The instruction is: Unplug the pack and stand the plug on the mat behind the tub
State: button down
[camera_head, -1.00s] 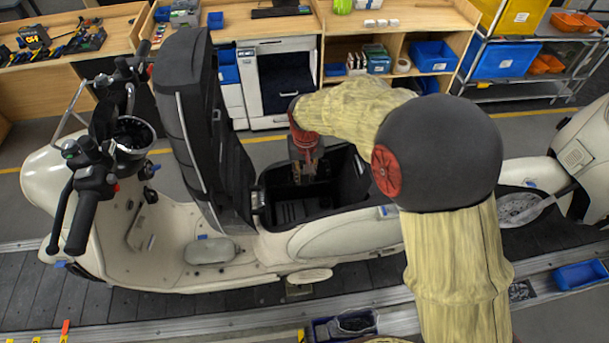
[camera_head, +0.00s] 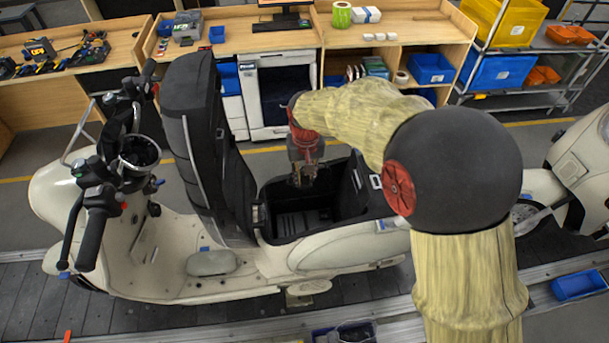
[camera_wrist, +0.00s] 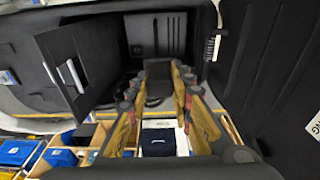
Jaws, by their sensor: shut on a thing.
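My gripper (camera_head: 303,180) points down above the left part of the black tub (camera_head: 335,225) under the cream scooter's raised seat. In the wrist view my gripper (camera_wrist: 158,85) is shut on a dark block, which looks like the plug (camera_wrist: 158,72). The plug is mostly hidden between the fingers and in shadow, so its pins and any cable cannot be made out. Part of the tub's ribbed inside (camera_wrist: 150,35) shows beyond the fingertips. I cannot make out the pack clearly, nor tell which surface is the mat.
The raised black seat (camera_head: 205,150) stands close to the left of my gripper. A black panel with a white label (camera_head: 358,187) stands at the tub's right side. Wooden workbenches (camera_head: 400,25) and a rack with bins (camera_head: 500,60) are beyond the scooter.

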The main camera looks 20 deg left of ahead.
jog(key=shift+r+p, duration=0.9)
jog(key=shift+r, duration=1)
jog(key=w+d+p, duration=0.3)
jog(key=w+d, duration=1.5)
jog(key=w, duration=0.5)
jog(key=shift+d, duration=0.15)
dwell(0.3)
jog(key=shift+f+b, duration=2.75)
jog(key=shift+f, duration=2.35)
jog(key=shift+f+b, duration=0.65)
jog(key=shift+f, duration=0.5)
